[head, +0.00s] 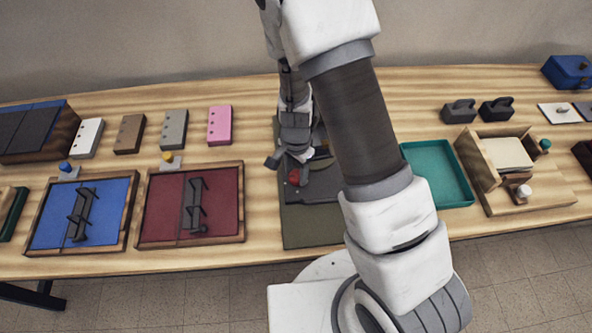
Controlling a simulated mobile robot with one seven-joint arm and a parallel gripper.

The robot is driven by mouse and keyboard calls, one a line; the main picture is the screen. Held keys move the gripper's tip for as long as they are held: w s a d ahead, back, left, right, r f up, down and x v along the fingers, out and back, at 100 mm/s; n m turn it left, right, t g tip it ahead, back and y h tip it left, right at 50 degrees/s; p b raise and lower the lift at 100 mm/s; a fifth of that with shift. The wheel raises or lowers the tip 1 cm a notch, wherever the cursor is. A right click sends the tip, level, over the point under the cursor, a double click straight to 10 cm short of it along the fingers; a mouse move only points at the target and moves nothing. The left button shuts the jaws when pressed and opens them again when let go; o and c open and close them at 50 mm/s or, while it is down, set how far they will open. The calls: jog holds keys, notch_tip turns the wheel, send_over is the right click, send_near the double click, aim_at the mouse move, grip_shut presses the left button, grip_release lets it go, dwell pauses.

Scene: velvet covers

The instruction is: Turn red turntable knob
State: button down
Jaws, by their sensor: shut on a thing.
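The red turntable knob (294,177) is a small red piece near the middle of the table, at the left side of a dark turntable (321,190). The turntable sits on an olive-green mat (302,230). My gripper (290,168) reaches down at the red knob and is shut on it. My arm crosses in front and hides much of the right side of the turntable and mat.
A red tray (163,215) and a blue tray (52,220) with dark racks lie left. A teal tray (437,172) and a wooden box (482,165) stand right. Coloured blocks, including a pink one (220,124), line the back left.

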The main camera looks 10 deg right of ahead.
aim_at(296, 175)
jog(key=shift+m, duration=0.6)
jog(key=shift+c, duration=1.4)
grip_release()
jog(key=shift+r, duration=0.15)
notch_tip(296, 175, up, 17)
jog(key=p, duration=0.2)
jog(key=shift+p, duration=0.35)
jog(key=shift+r, duration=0.1)
